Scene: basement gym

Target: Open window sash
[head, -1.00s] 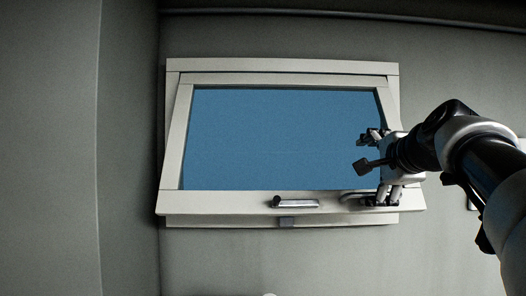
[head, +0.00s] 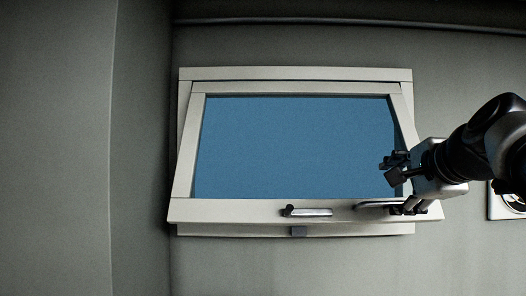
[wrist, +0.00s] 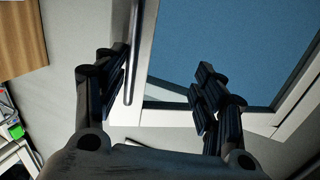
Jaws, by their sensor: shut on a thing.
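The window sash (head: 240,211) is a white-framed blue pane, tilted out at the bottom from its fixed frame (head: 300,74). A grey latch lever (head: 309,212) sits mid-way along its bottom rail. A metal pull handle (head: 368,205) is to its right. My gripper (head: 402,187) is at the rail's right end. In the wrist view its fingers (wrist: 165,85) are wide apart, astride the rail and the handle bar (wrist: 133,55); one finger is beside the bar, the other over the pane. It is shut on the sash; the exact contact is unclear.
A side wall (head: 140,150) stands close on the left. A round object in a white frame (head: 512,203) is on the wall at right. The wrist view shows a wooden panel (wrist: 22,35).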

